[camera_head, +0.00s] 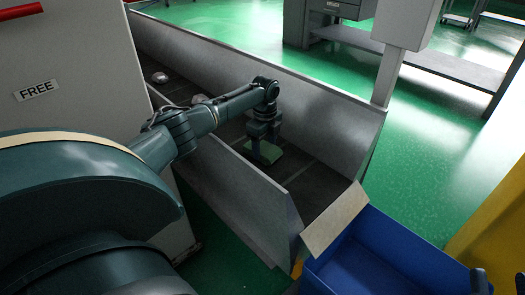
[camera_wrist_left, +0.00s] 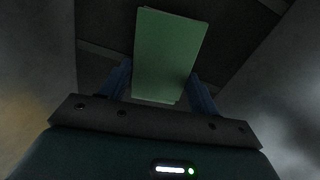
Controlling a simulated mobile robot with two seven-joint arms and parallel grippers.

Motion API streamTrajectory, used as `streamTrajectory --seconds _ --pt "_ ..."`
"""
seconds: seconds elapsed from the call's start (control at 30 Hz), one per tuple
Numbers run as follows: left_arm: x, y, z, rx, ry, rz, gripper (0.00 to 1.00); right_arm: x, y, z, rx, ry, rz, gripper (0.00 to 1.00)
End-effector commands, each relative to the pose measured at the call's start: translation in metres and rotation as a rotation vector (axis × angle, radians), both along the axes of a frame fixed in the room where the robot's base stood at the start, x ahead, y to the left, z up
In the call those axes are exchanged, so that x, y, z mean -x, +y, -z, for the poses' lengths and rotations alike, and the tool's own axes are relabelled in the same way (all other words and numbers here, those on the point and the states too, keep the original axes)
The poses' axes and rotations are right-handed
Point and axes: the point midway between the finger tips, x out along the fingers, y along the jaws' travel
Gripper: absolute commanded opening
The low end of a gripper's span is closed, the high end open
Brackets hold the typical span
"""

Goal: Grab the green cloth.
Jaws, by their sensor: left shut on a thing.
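The green cloth (camera_head: 268,152) is a flat, folded-looking rectangle inside the grey metal trough (camera_head: 335,115), just above or on its dark floor; I cannot tell which. My left gripper (camera_head: 262,154) reaches down into the trough and is shut on the cloth. In the left wrist view the cloth (camera_wrist_left: 168,55) sits between the two blue fingers of the left gripper (camera_wrist_left: 160,85), extending away beyond them. My right gripper (camera_head: 499,283) shows only partly at the bottom right corner, as two dark fingertips apart with nothing seen between them.
The trough's slanted side walls stand close on both sides of my left gripper. A rounded metallic object (camera_head: 160,77) lies further up the trough. A blue bin (camera_head: 385,262) with a tan flap (camera_head: 335,220) stands at the trough's near end. A grey cabinet (camera_head: 75,75) marked FREE is at left.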

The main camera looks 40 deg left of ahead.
Motion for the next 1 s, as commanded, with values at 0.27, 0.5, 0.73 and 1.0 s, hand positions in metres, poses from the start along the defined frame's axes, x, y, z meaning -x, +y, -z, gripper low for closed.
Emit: streamTrajectory --seconds 0.27,0.5,0.73,1.0 --pt "0.0 0.0 0.0 0.0 0.0 0.0 0.38 0.0 0.0 0.0 0.0 0.001 0.001 0.36" --pt "0.0 0.001 -0.022 0.0 -0.002 0.0 0.38 0.003 0.001 0.006 -0.005 0.078 0.003 0.36" --pt "-0.001 0.0 -0.07 0.0 -0.003 0.0 0.38 0.008 0.0 0.017 0.024 0.166 0.026 0.36" --pt "0.0 0.0 -0.099 0.0 0.0 -0.001 0.38 0.008 -0.002 0.018 0.066 0.161 0.048 0.36"
